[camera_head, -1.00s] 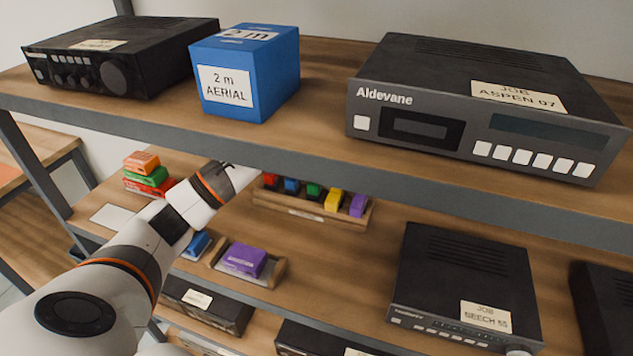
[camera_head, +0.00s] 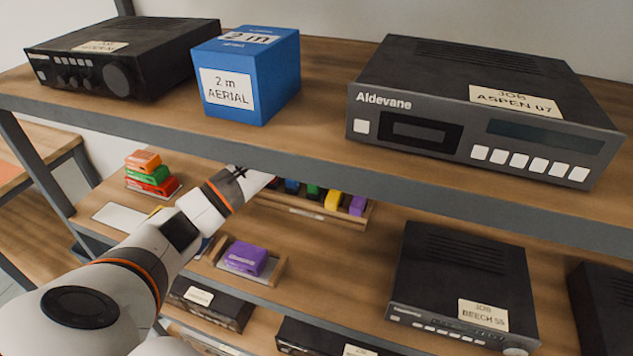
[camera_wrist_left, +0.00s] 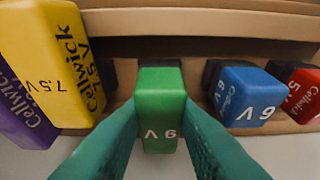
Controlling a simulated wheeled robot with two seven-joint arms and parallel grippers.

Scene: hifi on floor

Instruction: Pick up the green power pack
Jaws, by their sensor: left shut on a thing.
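The green power pack (camera_wrist_left: 160,105), marked 6 V, stands in the wooden rack between the yellow and blue packs. It also shows in the head view (camera_head: 313,191), below the upper shelf's front edge. My left gripper (camera_wrist_left: 158,135) has its two green fingers on either side of the pack and is shut on it. I cannot tell whether the pack is raised off the rack. In the head view the upper shelf hides the fingertips. My right gripper is in neither view.
Beside it are a yellow pack (camera_wrist_left: 65,60), a purple pack (camera_wrist_left: 22,115), a blue pack (camera_wrist_left: 243,95) and a red pack (camera_wrist_left: 303,92). The upper shelf (camera_head: 300,155) overhangs the rack. A purple pack in a holder (camera_head: 243,258) and a black unit (camera_head: 465,275) share the lower shelf.

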